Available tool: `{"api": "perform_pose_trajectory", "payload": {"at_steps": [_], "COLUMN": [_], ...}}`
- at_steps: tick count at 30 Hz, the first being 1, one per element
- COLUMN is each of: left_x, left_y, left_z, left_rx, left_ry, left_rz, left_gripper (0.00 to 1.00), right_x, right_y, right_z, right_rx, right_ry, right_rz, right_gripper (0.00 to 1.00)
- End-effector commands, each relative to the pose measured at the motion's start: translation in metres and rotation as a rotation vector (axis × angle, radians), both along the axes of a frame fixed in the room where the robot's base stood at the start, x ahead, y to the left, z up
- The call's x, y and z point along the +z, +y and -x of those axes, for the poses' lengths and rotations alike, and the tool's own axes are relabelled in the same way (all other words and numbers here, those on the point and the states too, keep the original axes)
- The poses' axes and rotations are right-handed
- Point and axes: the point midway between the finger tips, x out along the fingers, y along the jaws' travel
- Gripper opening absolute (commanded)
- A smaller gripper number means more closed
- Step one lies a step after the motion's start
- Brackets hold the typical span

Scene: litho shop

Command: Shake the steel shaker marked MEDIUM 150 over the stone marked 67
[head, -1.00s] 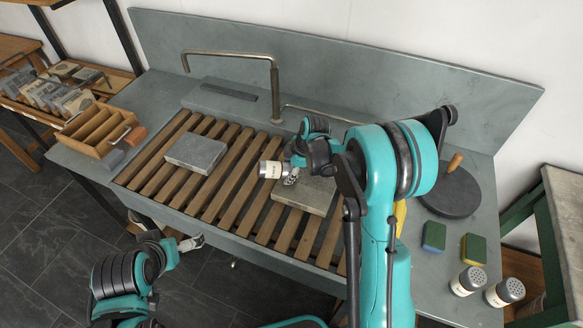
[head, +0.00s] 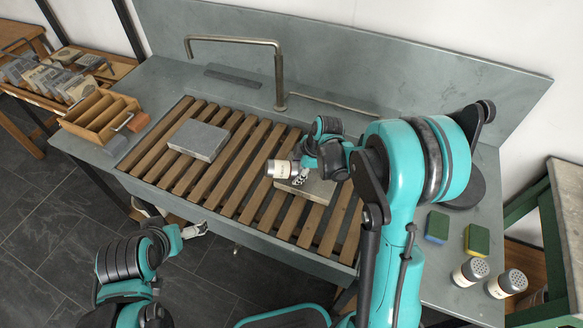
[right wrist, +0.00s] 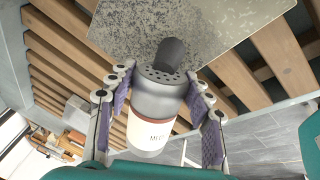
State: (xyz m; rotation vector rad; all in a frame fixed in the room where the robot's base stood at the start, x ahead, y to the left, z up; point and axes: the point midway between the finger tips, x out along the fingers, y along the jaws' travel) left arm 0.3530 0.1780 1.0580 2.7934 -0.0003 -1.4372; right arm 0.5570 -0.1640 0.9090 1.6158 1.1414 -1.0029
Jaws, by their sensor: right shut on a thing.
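My right gripper (head: 303,170) is shut on a steel shaker (head: 280,168) with a pale label. In the right wrist view, the shaker (right wrist: 155,105) sits between the fingers (right wrist: 160,110), its holed top towards a grey speckled stone; only the start of its label, "ME", is readable. In the head view it is tipped on its side above the left part of the right-hand stone (head: 318,188). Another grey stone (head: 198,140) lies to the left. I cannot read a number on either stone. My left gripper (head: 194,230) hangs low in front of the sink, its jaws unclear.
Both stones lie on a slatted wooden rack (head: 232,188) in the grey sink. A bent tap (head: 280,75) rises behind. Two other shakers (head: 470,271) (head: 507,283), sponges (head: 437,227) and a dark disc (head: 468,192) stand right. A wooden box (head: 98,118) stands left.

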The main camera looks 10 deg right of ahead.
Motion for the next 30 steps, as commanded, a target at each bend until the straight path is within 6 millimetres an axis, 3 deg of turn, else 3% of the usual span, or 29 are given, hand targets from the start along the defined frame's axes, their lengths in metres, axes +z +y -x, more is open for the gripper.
{"api": "perform_pose_trajectory", "payload": {"at_steps": [30], "left_x": [-0.005], "left_y": [0.0], "left_z": [0.0], "left_rx": [0.0], "left_ry": [0.0], "left_rz": [0.0], "left_gripper": [1.0], "right_x": [0.0], "right_y": [-0.055], "right_z": [0.041], "right_rx": [-0.001], "right_ry": [0.0], "right_rz": [-0.001], "right_gripper": [0.21]}}
